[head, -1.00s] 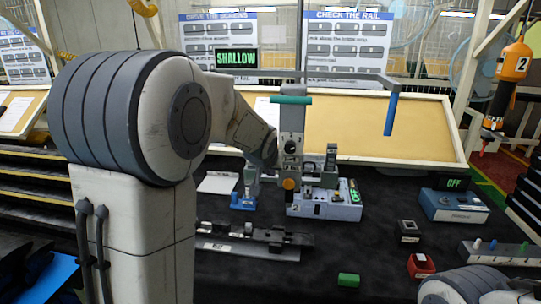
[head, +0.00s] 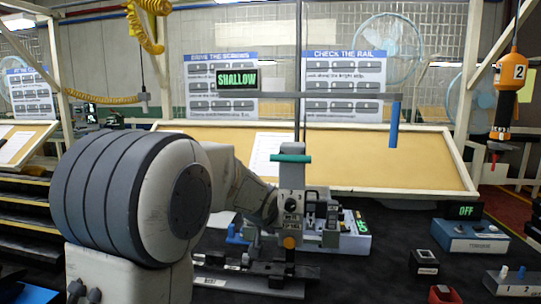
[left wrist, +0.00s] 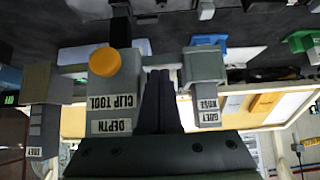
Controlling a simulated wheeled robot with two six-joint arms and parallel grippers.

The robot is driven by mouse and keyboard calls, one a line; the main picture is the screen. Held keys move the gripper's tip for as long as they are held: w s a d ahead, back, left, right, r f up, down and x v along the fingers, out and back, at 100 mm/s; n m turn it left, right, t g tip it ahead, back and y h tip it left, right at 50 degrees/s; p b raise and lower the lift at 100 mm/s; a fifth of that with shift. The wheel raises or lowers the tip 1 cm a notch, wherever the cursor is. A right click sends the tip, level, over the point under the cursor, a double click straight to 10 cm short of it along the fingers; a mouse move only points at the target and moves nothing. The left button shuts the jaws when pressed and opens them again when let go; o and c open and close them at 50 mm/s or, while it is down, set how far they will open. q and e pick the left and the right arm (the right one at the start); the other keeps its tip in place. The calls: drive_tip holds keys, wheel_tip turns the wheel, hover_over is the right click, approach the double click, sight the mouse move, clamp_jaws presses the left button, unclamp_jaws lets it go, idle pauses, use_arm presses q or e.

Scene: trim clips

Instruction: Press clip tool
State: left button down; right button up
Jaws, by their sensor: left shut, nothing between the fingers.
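The clip tool (head: 290,203) is an upright grey block with a teal bar on top and an orange knob low down. In the left wrist view the clip tool (left wrist: 113,95) appears upside down, labelled CLIP TOOL and DEPTH. In the head view its lower end overlaps the dark rail (head: 232,283); contact cannot be told. My left gripper (left wrist: 160,85) is shut and empty, beside the tool. In the head view it is hidden behind or among the tool parts. A lit sign (head: 237,79) reads SHALLOW. My right gripper is out of view.
A grey-blue unit (head: 355,243) with a green display stands behind the rail. On the right are a blue box (head: 470,237) under an OFF display, a black block (head: 423,263) and a red block (head: 419,290). A blue handle (head: 394,125) hangs from a bar above.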

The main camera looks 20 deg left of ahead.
sight(291, 212)
use_arm(q)
drive_tip(key=shift+s+f, duration=0.1)
drive_tip(key=shift+f, duration=0.1)
drive_tip(key=w+r+p+v, duration=0.2)
drive_tip(key=v, duration=1.1)
drive_tip(key=shift+a+p, duration=0.25)
drive_tip(key=shift+p, duration=0.05)
drive_tip(key=shift+r, duration=0.1)
